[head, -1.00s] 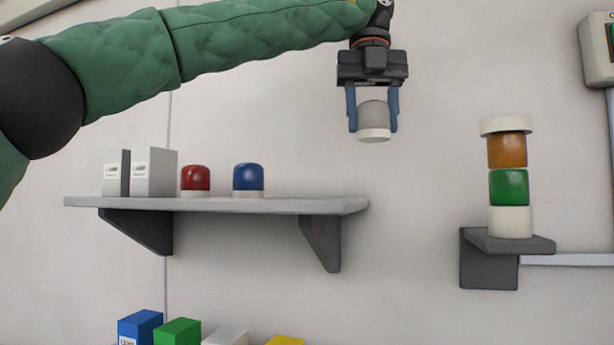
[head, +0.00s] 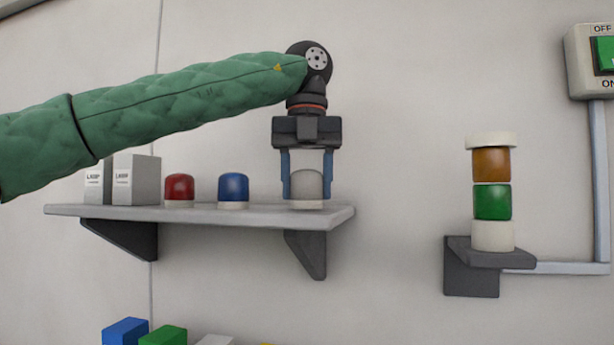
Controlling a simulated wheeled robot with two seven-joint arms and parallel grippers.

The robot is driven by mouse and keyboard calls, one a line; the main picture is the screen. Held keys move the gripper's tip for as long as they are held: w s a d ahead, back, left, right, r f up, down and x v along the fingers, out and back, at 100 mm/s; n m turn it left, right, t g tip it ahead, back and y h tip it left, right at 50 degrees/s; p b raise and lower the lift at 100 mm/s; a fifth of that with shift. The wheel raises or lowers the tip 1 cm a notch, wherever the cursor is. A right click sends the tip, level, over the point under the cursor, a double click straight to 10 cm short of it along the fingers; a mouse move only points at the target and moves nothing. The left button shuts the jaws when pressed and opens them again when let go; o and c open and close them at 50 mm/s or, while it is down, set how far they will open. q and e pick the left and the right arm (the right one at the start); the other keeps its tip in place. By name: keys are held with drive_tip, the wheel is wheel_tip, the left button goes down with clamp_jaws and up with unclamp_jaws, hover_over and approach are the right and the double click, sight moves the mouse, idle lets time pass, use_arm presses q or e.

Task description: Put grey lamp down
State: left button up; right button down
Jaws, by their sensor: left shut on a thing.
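The grey lamp (head: 307,186) has a grey dome and a pale base. It is upright at the right end of the wall shelf (head: 270,215). Its base is at the shelf's top surface; I cannot tell for sure whether it touches. My left gripper (head: 307,190) points straight down and is shut on the grey lamp, one blue finger on each side. My right gripper is not in view.
A blue lamp (head: 233,189) and a red lamp (head: 179,189) stand to the left on the shelf, beside white lamp boxes (head: 136,180). A signal tower (head: 492,200) stands on a bracket (head: 472,268) at right. Coloured boxes (head: 125,331) show below.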

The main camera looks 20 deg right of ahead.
use_arm(q)
drive_tip(key=shift+s, duration=0.15)
drive_tip(key=shift+f, duration=0.15)
drive_tip(key=o, duration=0.9)
drive_tip(key=shift+o, duration=0.4)
